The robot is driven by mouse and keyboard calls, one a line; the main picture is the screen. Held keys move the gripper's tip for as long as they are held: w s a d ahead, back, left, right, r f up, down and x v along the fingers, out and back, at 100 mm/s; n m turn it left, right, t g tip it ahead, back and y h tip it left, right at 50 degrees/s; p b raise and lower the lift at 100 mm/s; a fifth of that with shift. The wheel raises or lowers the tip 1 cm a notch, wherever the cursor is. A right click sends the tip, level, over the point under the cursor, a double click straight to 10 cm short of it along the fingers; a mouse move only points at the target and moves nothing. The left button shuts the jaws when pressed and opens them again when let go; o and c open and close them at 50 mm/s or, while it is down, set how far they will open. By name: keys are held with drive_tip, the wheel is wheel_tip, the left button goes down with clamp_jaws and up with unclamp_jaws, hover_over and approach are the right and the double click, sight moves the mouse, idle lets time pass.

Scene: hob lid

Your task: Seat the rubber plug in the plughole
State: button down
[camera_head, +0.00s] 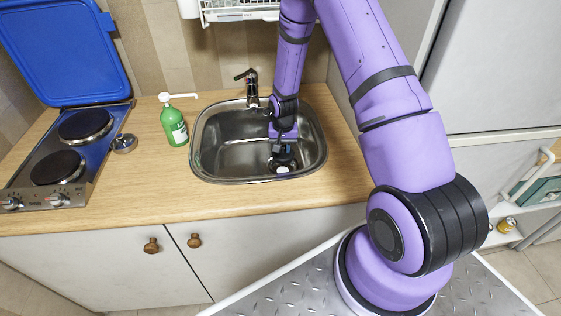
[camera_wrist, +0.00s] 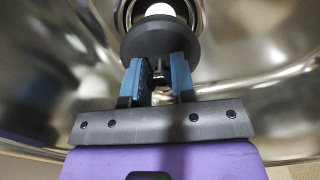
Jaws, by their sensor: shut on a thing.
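My gripper (camera_head: 283,146) reaches down into the metal sink (camera_head: 232,155). In the wrist view its two blue-padded fingers (camera_wrist: 160,78) are closed on the stem of the dark rubber plug (camera_wrist: 160,40). The plug's wide round body lies just beyond the fingertips, with a pale round spot at its far side. A shiny curved rim, apparently the plughole (camera_wrist: 121,14), shows around the plug's far part. I cannot tell whether the plug touches it or sits inside it. In the head view the plug is small and largely hidden by my gripper.
The tap (camera_head: 251,88) stands behind the sink, close to my arm. A green soap bottle (camera_head: 174,126) stands left of the sink. A hob (camera_head: 68,150) with a raised blue lid (camera_head: 66,50) is farther left. A small metal object (camera_head: 124,143) lies between them. The sink walls surround my gripper.

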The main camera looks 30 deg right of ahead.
drive_tip(key=shift+f, duration=3.4)
drive_tip(key=c, duration=0.9)
unclamp_jaws()
drive_tip(key=shift+f, duration=0.1)
drive_tip(key=shift+c, duration=0.2)
